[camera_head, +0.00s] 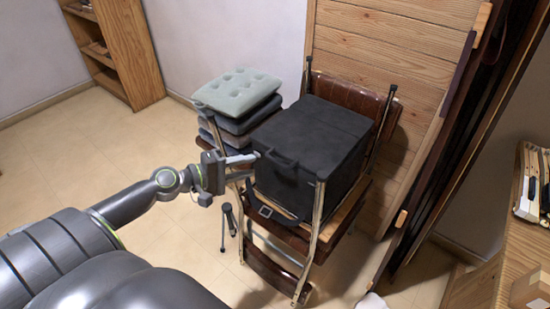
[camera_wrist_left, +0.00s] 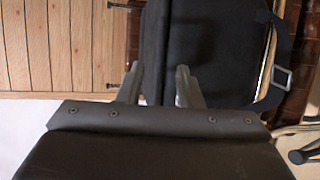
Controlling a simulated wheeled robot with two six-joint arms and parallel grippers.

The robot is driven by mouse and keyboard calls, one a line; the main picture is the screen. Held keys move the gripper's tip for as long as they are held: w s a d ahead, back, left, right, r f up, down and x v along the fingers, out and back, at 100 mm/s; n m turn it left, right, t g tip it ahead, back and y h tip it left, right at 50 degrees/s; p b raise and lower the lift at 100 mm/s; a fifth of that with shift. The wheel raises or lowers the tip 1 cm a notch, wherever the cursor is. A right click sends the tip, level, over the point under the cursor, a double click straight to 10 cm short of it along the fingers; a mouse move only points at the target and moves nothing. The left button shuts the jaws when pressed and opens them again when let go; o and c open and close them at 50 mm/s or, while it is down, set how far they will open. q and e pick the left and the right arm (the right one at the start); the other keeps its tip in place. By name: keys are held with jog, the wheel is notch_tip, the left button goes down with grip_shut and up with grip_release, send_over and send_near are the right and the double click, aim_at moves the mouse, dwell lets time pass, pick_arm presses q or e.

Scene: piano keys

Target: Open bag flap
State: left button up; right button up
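A boxy black bag (camera_head: 312,145) with a closed-looking top sits on a brown leather chair (camera_head: 345,95) with metal legs. A dark handle (camera_head: 279,159) is on the bag's near side, and a strap with a metal buckle (camera_head: 265,211) hangs below. My left gripper (camera_head: 247,167) is at the bag's left near side, its fingers apart and pointing towards the bag. In the left wrist view the open fingers (camera_wrist_left: 158,77) have the black bag (camera_wrist_left: 215,50) beyond them, and the buckle (camera_wrist_left: 282,77) is at right. Contact cannot be told. My right gripper is not in view.
Stacked grey cushions (camera_head: 238,100) stand behind the bag at left. A wooden panel (camera_head: 385,45) leans behind the chair. A wooden table (camera_head: 525,250) is at right and a shelf (camera_head: 118,45) at far left. The tiled floor at left is largely clear.

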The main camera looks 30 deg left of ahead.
aim_at(273, 161)
pick_arm(q)
jog(key=p+x, duration=0.2)
jog(key=x, duration=0.5)
jog(key=shift+w+d+f+p, duration=0.1)
jog(key=shift+w+d+p, duration=0.05)
jog(key=shift+w+p, duration=0.2)
jog(key=shift+x, duration=0.85)
jog(key=shift+s+f, duration=0.1)
grip_shut()
